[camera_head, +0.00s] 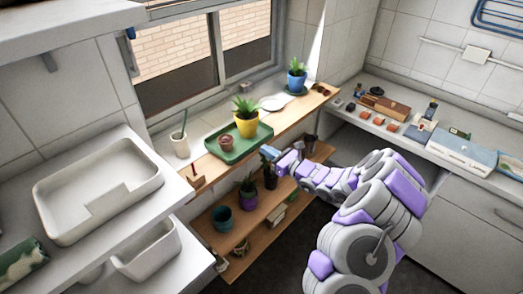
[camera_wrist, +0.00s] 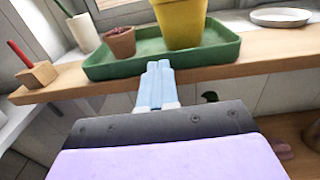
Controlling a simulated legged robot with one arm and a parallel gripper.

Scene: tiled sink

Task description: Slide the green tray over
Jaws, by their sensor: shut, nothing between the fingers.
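The green tray (camera_head: 250,148) lies on the wooden shelf under the window. It carries a yellow pot (camera_head: 247,124) with a spiky plant and a small brown pot (camera_head: 226,143). In the wrist view the tray (camera_wrist: 110,70) is straight ahead, with the yellow pot (camera_wrist: 180,22) and the brown pot (camera_wrist: 120,42) on it. My gripper (camera_wrist: 158,68) is shut and empty, its light blue fingers pointing at the tray's front edge. It overlaps that edge in the picture; I cannot tell if it touches. In the head view my gripper (camera_head: 286,158) is near the shelf's front edge.
On the shelf, a white cup (camera_head: 180,144) and a wooden block (camera_head: 196,177) stand left of the tray. A white dish (camera_head: 275,102) and a blue pot (camera_head: 297,79) stand to its right. A lower shelf (camera_head: 236,262) holds several pots. A white sink (camera_head: 98,190) is at left.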

